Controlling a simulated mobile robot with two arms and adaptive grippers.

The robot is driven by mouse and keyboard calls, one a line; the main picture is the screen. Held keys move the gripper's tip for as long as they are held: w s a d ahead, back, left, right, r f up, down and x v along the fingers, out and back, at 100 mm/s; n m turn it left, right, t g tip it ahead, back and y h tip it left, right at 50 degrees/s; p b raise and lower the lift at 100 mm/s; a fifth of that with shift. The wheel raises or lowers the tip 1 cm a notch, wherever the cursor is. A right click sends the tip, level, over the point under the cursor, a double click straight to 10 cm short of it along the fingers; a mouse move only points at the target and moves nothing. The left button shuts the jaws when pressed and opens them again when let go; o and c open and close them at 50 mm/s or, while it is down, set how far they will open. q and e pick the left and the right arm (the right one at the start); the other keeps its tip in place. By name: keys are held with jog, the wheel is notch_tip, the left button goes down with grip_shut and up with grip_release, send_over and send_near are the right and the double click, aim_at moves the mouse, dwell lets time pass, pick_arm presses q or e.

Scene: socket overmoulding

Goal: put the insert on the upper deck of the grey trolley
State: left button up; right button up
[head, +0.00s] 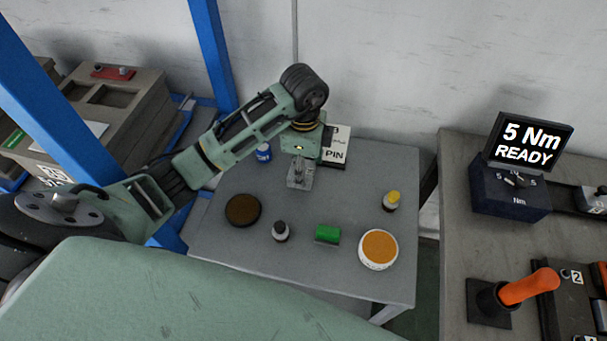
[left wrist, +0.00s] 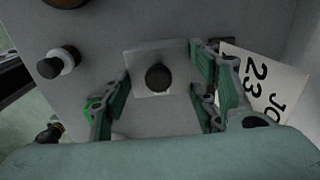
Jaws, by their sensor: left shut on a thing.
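The insert (left wrist: 157,54) is a grey block with a dark round feature in its face, seen between the fingers in the left wrist view. My left gripper (head: 299,172) is shut on it, over the back part of the grey trolley's upper deck (head: 335,208). The fingers also show on both sides of the block in the left wrist view (left wrist: 160,100). My right gripper is not in view.
Bare deck lies right of the gripper.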

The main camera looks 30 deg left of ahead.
pick_arm(q)
jog(key=shift+a+f, duration=0.1)
jog(key=shift+f, duration=0.55)
notch_tip(320, 180, down, 2)
jog(key=shift+f+p, duration=0.1)
jog(key=shift+p, duration=0.3)
jog(key=shift+f, duration=0.4)
jog(key=o, duration=1.7)
jog(key=shift+o, duration=0.2)
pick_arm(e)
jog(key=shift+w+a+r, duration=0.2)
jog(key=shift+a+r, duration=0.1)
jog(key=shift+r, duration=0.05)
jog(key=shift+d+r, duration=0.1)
